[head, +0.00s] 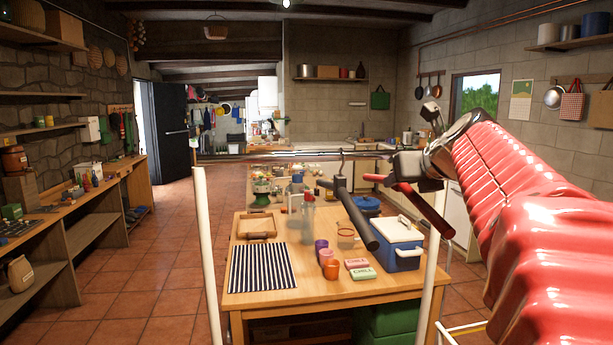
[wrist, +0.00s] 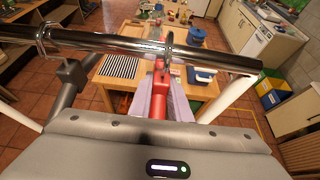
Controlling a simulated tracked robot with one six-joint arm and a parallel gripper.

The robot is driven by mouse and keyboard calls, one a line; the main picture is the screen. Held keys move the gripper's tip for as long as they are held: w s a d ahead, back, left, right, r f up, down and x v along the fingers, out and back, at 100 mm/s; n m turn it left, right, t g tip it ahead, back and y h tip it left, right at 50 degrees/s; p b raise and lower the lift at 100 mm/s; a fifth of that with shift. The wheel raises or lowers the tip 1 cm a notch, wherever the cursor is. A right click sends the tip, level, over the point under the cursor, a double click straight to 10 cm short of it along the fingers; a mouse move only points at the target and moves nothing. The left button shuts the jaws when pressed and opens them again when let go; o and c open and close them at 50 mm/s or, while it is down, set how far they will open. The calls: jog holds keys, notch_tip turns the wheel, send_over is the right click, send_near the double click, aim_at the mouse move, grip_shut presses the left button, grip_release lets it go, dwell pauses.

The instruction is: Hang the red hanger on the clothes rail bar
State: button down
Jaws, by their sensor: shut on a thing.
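The chrome rail bar (head: 270,157) runs level between white posts and crosses the top of the wrist view (wrist: 110,42). The red hanger (head: 432,214) is near the bar's right part. It shows in the wrist view (wrist: 160,84) between the fingers. My gripper (wrist: 165,103) is shut on it, just below and in front of the bar. The red hanger's metal hook (wrist: 169,42) crosses the bar; whether it rests on the bar I cannot tell. A dark grey hanger (head: 356,215) hangs from the bar to the left of the red one.
A wooden table (head: 300,300) stands beyond the rail, with a striped mat (head: 262,267), cups and a blue cooler (head: 398,256). The rail's white post (head: 208,250) stands at the left. The bar between that post and the grey hanger is clear.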

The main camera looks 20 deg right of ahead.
jog(key=shift+w+f, duration=0.25)
jog(key=shift+d, duration=0.1)
jog(key=c, duration=1.6)
grip_release()
jog(key=shift+o, duration=0.2)
jog(key=v, duration=1.3)
jog(key=shift+s+r, duration=0.1)
jog(key=shift+s, duration=0.2)
